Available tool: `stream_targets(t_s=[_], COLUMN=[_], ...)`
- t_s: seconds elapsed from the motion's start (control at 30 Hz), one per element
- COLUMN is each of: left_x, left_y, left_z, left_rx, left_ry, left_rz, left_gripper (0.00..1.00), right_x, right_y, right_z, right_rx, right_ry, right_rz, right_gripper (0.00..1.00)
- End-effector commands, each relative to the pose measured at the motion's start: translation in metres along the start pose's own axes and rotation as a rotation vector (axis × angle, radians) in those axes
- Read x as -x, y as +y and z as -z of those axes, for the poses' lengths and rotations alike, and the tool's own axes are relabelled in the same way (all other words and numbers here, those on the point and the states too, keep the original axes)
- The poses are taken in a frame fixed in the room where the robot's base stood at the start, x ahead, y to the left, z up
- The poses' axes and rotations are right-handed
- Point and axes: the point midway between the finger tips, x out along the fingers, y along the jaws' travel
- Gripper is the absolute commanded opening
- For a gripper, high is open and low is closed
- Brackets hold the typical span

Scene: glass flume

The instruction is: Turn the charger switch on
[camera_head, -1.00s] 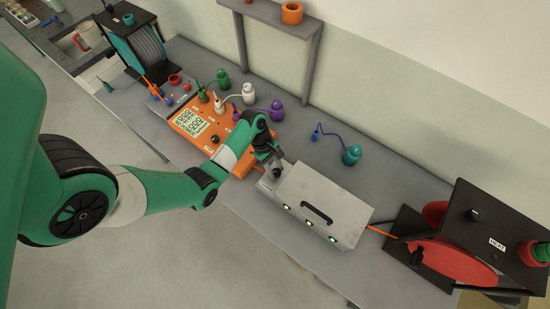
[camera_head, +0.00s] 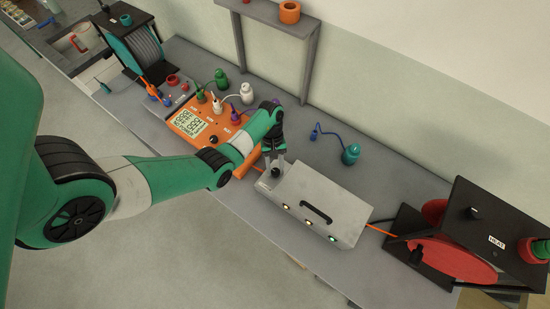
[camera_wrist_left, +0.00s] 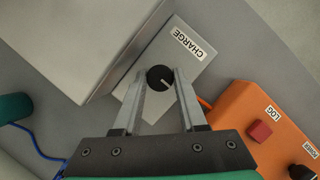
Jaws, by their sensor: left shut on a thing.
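The charger switch is a black round knob (camera_wrist_left: 160,77) on a small grey panel (camera_wrist_left: 190,68) marked CHARGE, joined to the left end of a pale grey box. My left gripper (camera_wrist_left: 160,85) reaches down over the panel, with one finger on each side of the knob, shut on it. My right gripper is not in view.
The grey charger box (camera_head: 330,205) has a black handle and several lit lamps on its front. A dark frame with red discs (camera_head: 455,255) stands at the right.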

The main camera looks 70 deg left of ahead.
Motion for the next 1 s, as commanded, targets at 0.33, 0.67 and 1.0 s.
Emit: stream_targets(t_s=[0.33,0.67,1.0], left_x=[-0.0002,-0.0003,0.0059], left_y=[0.0001,0.0001,0.0005], left_z=[0.0002,0.0002,0.0001], left_rx=[-0.015,-0.014,-0.013], left_ry=[0.001,0.001,0.002], left_rz=[0.006,0.006,0.004], left_gripper=[0.0,0.71,0.71], right_x=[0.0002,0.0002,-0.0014], right_y=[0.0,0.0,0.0], right_z=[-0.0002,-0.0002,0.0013], right_rx=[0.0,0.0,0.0], right_ry=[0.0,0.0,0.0], right_rz=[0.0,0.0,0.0], right_gripper=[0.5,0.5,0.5])
